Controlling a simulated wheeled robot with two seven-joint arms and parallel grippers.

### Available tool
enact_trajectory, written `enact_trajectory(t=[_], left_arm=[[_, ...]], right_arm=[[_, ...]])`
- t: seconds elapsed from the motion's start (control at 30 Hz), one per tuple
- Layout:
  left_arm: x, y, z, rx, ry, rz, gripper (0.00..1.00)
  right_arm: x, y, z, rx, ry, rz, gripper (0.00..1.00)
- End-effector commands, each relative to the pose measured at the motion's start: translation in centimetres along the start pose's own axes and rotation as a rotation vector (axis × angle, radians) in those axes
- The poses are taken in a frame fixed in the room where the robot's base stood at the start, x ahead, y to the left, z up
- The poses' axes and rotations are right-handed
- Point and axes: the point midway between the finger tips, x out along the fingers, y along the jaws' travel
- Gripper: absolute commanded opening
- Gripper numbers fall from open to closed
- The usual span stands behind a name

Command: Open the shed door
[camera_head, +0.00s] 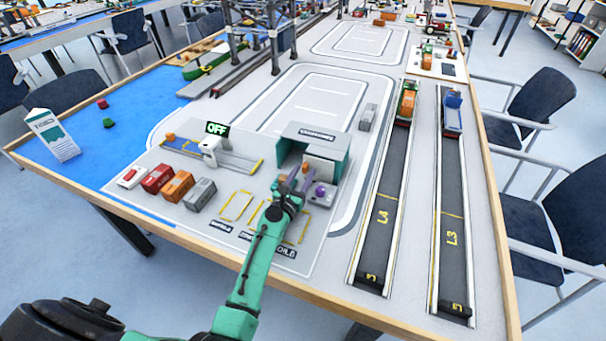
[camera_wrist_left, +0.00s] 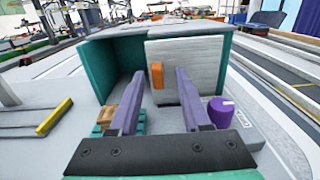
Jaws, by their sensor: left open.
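The shed (camera_head: 337,137) is a teal box with a grey roof near the middle of the table. Its pale grey door (camera_wrist_left: 195,52) covers the right part of the front in the left wrist view, and the left part of the front is uncovered. An orange handle (camera_wrist_left: 156,76) stands upright near the door's left edge. My left gripper (camera_head: 295,176) is open in front of the shed. In the left wrist view its purple fingers stand on either side of the handle; I cannot tell whether they touch it. My right gripper is not in view.
A purple knob (camera_wrist_left: 221,112) on a grey box stands just right of my fingers. Small containers (camera_head: 177,186) and an "OFF" display (camera_head: 217,128) stand to the left. Two track lanes (camera_head: 385,210) run at right.

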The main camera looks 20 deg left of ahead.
Motion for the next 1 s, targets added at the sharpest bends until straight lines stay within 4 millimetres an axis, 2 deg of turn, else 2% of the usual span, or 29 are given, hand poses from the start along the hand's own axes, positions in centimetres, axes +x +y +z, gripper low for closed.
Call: enact_trajectory(t=[0.17, 0.27, 0.43, 0.6, 0.7, 0.83, 1.0], left_arm=[[-0.5, 0.0, 0.0, 0.000, -0.001, 0.001, 0.47], [-2.0, 0.0, -0.1, -0.001, 0.002, 0.001, 0.47], [-6.3, 0.0, -0.1, 0.000, 0.003, 0.002, 0.47], [-10.8, 0.0, -0.5, 0.001, 0.004, 0.000, 0.47], [-12.9, -0.1, -0.4, 0.001, 0.003, -0.001, 0.47], [-14.3, -0.1, -0.2, 0.001, 0.001, -0.001, 0.47], [-14.6, -0.1, 0.0, 0.001, 0.000, -0.001, 0.47]], right_arm=[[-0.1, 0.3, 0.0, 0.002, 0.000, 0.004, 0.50], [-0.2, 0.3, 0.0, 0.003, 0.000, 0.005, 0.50], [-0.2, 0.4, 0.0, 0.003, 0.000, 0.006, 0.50], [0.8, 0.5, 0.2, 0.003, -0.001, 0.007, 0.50], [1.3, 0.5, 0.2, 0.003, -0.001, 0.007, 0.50], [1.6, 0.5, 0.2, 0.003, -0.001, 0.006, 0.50], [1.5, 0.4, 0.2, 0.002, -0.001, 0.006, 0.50]])
